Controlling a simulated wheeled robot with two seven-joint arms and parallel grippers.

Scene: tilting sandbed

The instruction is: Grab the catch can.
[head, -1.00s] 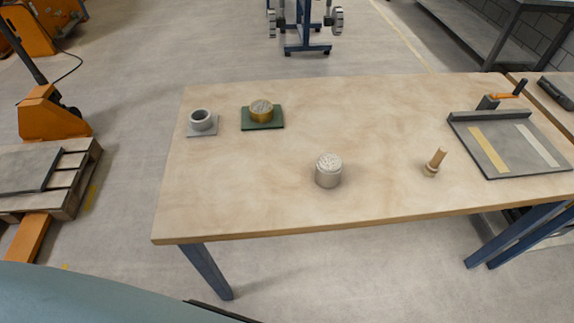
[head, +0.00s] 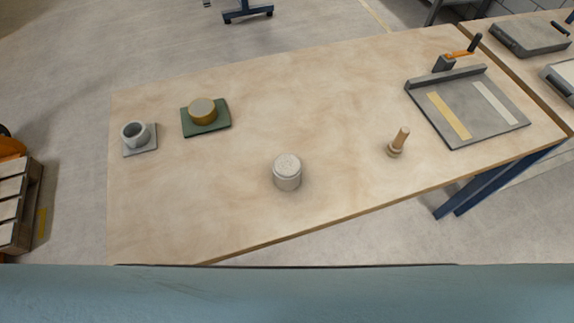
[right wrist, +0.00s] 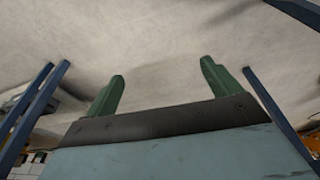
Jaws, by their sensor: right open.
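Three can-like things stand on the wooden table (head: 330,110). An open grey cup (head: 135,136) sits on a small grey plate at the left. A brass-coloured round can (head: 202,111) sits on a green plate. A pale grey cylinder with a speckled top (head: 287,173) stands near the middle front. I cannot tell for sure which is the catch can; the grey cup is the one visibly hollow. My right gripper (right wrist: 162,92) shows in the right wrist view, its green fingers apart and empty, with only floor between them. My left gripper is out of view.
A wooden tamper-like peg (head: 398,142) stands right of the pale cylinder. A grey tray (head: 455,127) with a yellow and a white strip and an orange-handled crank lies at the right. The table's front edge is clear. Blue legs (right wrist: 275,110) flank my right gripper.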

